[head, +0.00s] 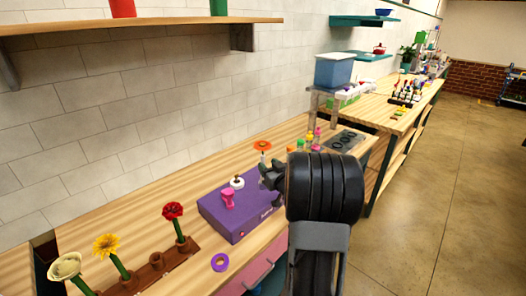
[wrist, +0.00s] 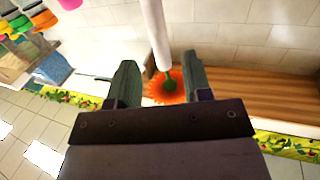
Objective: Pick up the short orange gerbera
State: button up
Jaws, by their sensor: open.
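The orange gerbera (head: 262,145) shows in the head view behind the purple box, close to my gripper (head: 268,174). A pale upright piece shows just below its bloom. In the wrist view the orange bloom (wrist: 158,92) appears between the two fingers of my gripper (wrist: 162,82), its green base meeting a slim white tube (wrist: 153,30). My gripper is open, with a finger on each side of the bloom in that view. I cannot tell whether either finger touches the flower.
A purple box (head: 215,212) with a pink item (head: 228,198) on it lies left of my gripper. Red (head: 173,210), yellow (head: 105,245) and cream (head: 65,266) flowers stand in a brown rack. Purple tape (head: 220,262) lies near the front edge. Small bottles (head: 308,138) stand beyond.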

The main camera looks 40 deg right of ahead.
aim_at(264, 162)
jog(key=shift+w+d+f+p, duration=0.15)
jog(key=shift+w+p, duration=0.15)
jog(key=shift+w, duration=0.8)
jog(key=shift+w+d+p, duration=0.1)
jog(key=shift+w+p, duration=0.15)
jog(key=shift+w, duration=0.8)
jog(key=shift+c, duration=0.3)
grip_shut()
